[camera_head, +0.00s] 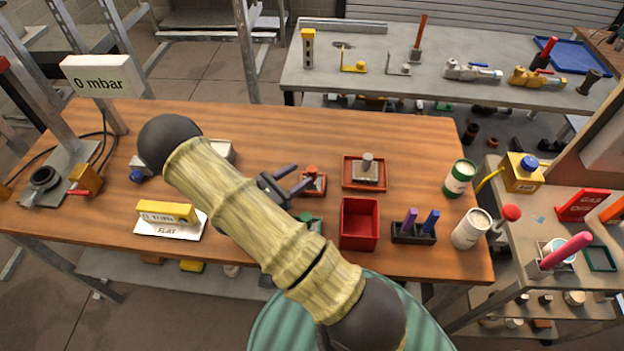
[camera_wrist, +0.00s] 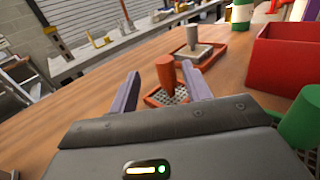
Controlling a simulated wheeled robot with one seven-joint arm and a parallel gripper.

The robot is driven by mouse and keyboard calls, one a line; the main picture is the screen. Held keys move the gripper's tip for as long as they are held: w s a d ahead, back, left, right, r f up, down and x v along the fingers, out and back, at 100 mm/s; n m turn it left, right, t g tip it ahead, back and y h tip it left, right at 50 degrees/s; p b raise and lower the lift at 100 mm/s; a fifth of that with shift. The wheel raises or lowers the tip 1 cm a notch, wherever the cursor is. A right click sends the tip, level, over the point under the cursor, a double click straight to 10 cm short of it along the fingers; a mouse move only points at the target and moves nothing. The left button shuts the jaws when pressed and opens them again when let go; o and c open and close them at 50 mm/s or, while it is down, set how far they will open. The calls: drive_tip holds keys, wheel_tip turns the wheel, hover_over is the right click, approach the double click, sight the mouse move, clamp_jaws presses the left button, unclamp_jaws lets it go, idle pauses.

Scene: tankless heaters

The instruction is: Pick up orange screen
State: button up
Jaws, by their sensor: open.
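The orange screen (camera_head: 313,184) is a small orange-framed mesh piece with an upright orange knob, on the wooden table near its middle. In the wrist view the orange screen (camera_wrist: 167,76) stands ahead, with its knob between the two purple fingers as seen from there. My gripper (camera_head: 302,178) is open and empty, just left of the screen in the head view. In the wrist view my gripper (camera_wrist: 160,76) points toward the knob. I cannot tell whether the fingers flank the knob or stop short of it. My arm crosses the table's middle and hides part of it.
An orange-red tray with a grey knobbed piece (camera_head: 366,177) stands to the right. A red bin (camera_head: 359,221) and a green knobbed piece (camera_wrist: 303,118) stand close on the near side. A dark holder with purple and blue handles (camera_head: 413,232) is farther right. The table's far strip is clear.

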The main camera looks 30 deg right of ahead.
sight(308, 173)
drive_tip(key=shift+d, duration=0.45)
drive_tip(key=d, duration=0.1)
drive_tip(key=d+p, duration=0.1)
drive_tip(key=d, duration=0.1)
drive_tip(key=d+p, duration=0.1)
drive_tip(key=shift+w+d+f, duration=0.15)
drive_tip(key=shift+w+f, duration=0.05)
drive_tip(key=shift+f, duration=0.05)
clamp_jaws()
wheel_tip(308, 173, up, 10)
drive_tip(key=shift+b, duration=0.65)
